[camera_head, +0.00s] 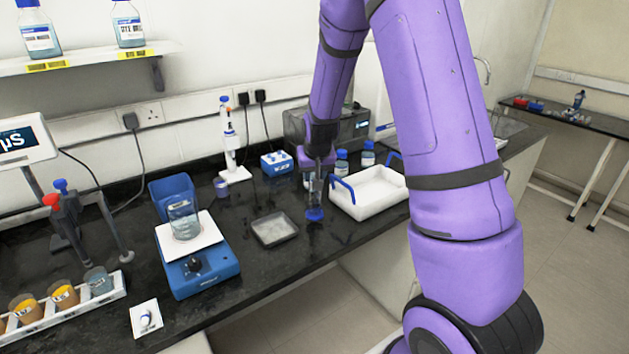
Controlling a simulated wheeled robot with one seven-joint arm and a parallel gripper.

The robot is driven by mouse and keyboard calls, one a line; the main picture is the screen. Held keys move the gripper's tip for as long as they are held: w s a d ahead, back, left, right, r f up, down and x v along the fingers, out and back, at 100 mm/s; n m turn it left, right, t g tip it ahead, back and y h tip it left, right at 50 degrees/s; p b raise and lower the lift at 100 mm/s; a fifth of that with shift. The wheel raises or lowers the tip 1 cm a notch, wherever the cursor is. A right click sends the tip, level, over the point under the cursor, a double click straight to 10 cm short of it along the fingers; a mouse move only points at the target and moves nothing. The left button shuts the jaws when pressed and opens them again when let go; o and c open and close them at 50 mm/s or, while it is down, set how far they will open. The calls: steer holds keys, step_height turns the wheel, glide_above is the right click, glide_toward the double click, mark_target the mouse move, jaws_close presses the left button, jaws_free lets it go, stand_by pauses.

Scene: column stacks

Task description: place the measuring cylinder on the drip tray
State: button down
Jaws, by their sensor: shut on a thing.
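The measuring cylinder (314,199) is clear with a blue foot, and it is upright below my gripper (316,170). My gripper is shut on its upper part, which the fingers partly hide. The blue foot is close above or on the black bench; I cannot tell which. The drip tray (275,239), a small square grey tray with a pale rim, lies on the bench just left of the cylinder. The tray looks empty.
A white tray with blue handles (369,202) stands close right of the cylinder. A blue hotplate (205,274) with a beaker (183,220) stands left of the drip tray. Behind are a pipette stand (233,172), a blue rack (277,163) and bottles (342,163).

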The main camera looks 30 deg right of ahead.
mark_target(315, 192)
steer(key=shift+f, duration=1.2)
steer(key=c, duration=0.7)
jaws_free()
